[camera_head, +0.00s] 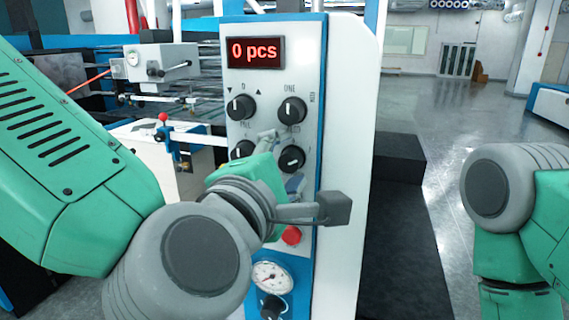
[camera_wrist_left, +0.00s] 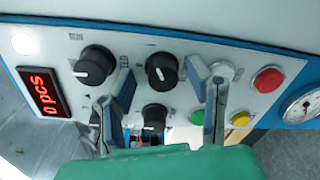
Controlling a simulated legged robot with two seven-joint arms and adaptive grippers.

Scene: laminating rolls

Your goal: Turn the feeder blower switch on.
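The control panel (camera_head: 263,85) of the white machine faces me, with black rotary knobs in two columns. The upper right knob (camera_head: 292,110) and lower right knob (camera_head: 291,158) show in the head view; the lower right one is also in the left wrist view (camera_wrist_left: 161,70). No label clearly names the feeder blower switch. My left gripper (camera_head: 280,162) is in front of the lower knobs. In the left wrist view its fingers (camera_wrist_left: 168,85) are spread, with the lower right knob between them; contact cannot be told. The upper left knob (camera_head: 240,106) is clear in the head view. My right gripper is out of view.
A display (camera_head: 255,52) reads 0 pcs. A red button (camera_wrist_left: 267,80), a green button (camera_wrist_left: 197,117) and a yellow button (camera_wrist_left: 241,119) sit beside the knobs. A pressure gauge (camera_head: 271,276) is low on the panel. Open floor lies to the right.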

